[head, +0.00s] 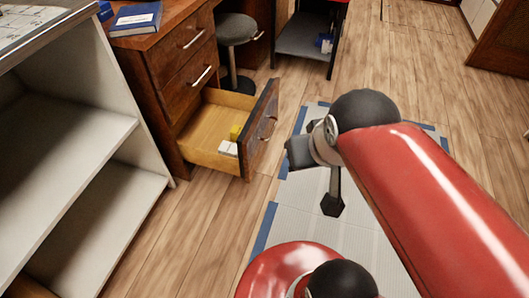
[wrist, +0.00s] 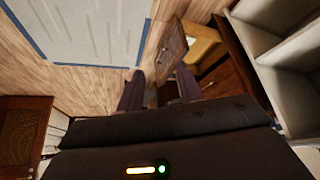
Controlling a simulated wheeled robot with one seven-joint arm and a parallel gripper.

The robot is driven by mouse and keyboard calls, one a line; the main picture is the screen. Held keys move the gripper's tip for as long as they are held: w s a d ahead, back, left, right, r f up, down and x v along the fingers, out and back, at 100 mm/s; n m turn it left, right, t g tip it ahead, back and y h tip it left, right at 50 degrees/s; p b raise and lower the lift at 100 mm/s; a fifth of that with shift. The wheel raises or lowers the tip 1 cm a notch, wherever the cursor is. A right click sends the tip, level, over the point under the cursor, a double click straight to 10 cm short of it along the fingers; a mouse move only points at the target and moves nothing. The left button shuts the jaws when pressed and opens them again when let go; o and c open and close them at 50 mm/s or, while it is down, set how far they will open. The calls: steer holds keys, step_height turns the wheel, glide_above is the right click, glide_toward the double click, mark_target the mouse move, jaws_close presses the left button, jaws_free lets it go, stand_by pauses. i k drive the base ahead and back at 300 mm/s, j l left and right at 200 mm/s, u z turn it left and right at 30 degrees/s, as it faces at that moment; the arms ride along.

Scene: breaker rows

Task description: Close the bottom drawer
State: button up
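The bottom drawer of the brown wooden desk is pulled far out in the head view; its dark front panel (head: 263,125) faces right, and its pale interior is exposed. It holds a yellow item (head: 235,132) and a white item (head: 228,148). In the wrist view the drawer front (wrist: 172,48) stands just beyond my fingers, upper right of centre. My gripper (wrist: 160,88) is open, with a gap between its two dark fingers and nothing held. In the head view my gripper is right of the drawer front; its fingers are hard to make out, and contact with the drawer is unclear.
A white open shelf (head: 85,150) stands left of the desk. Two shut drawers (head: 188,60) are above the open one. A grey stool (head: 236,30) stands behind it. A pale floor mat with blue edging (head: 300,215) lies under my arm. The floor is otherwise mostly clear.

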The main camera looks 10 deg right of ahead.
mark_target(208, 121)
steer(key=i+l+u, duration=0.15)
steer(key=i, duration=1.05)
